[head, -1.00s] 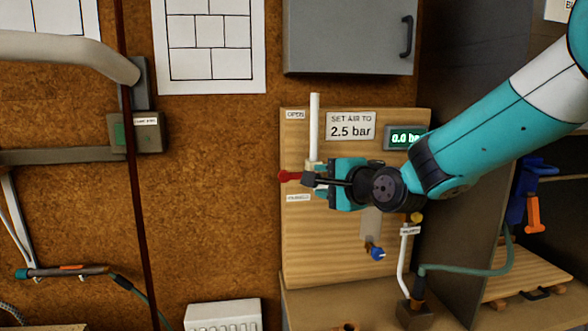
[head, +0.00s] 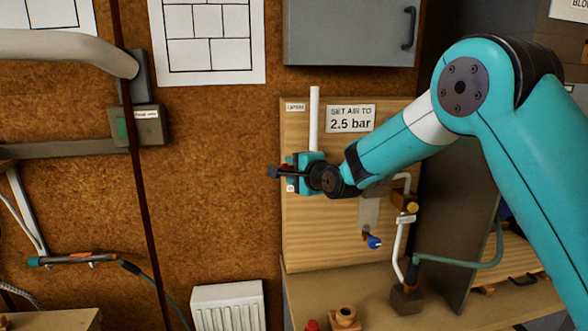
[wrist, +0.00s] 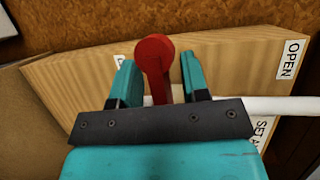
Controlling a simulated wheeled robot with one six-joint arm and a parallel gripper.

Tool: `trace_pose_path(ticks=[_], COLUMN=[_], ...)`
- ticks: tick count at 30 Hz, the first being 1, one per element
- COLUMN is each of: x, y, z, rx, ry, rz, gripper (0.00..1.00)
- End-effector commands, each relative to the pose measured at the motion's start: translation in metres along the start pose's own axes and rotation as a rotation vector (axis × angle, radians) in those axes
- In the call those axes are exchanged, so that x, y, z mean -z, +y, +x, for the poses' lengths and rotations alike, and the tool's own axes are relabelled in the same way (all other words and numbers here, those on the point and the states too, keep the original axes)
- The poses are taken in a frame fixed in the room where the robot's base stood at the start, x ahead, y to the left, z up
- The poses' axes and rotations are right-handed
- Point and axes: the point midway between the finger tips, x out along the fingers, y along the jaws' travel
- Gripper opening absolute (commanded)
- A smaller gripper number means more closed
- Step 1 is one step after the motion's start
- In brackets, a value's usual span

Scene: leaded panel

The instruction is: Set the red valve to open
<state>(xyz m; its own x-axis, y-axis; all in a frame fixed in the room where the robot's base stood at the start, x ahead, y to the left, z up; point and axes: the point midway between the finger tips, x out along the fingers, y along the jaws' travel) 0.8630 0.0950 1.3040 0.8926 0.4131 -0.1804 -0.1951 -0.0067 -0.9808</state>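The red valve (wrist: 156,62) has a lever with a rounded end, standing between my gripper's two teal fingers in the wrist view. A gap shows on its right side; on the left it is close to the finger and I cannot tell if they touch. My gripper (head: 281,170) is open around the lever and hides nearly all of it in the head view. The lever sticks out crosswise to the white pipe (head: 314,118). The OPEN label (head: 295,107) is at the board's upper left and also shows in the wrist view (wrist: 291,60). A lower label (head: 291,188) is partly covered.
A wooden board (head: 330,240) carries the valve, a "SET AIR TO 2.5 bar" sign (head: 350,119) and a blue knob (head: 373,242). A grey cabinet (head: 345,35) hangs above. Brown wall to the left is clear near the gripper.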

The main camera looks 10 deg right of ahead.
Motion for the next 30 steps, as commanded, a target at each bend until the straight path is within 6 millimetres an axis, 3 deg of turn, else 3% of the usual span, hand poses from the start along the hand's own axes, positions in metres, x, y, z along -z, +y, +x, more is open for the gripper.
trace_pose_path(ticks=[1,5,20,30], x=[0.0,0.0,0.0,0.006], y=[0.0,0.0,-0.002,-0.015], z=[0.0,0.0,-0.001,-0.006], rx=[0.0,0.0,0.029,0.13], ry=[0.0,0.0,-0.015,-0.062], rz=[0.0,0.0,0.065,0.305], gripper=[0.31,0.01,0.0,0.0])
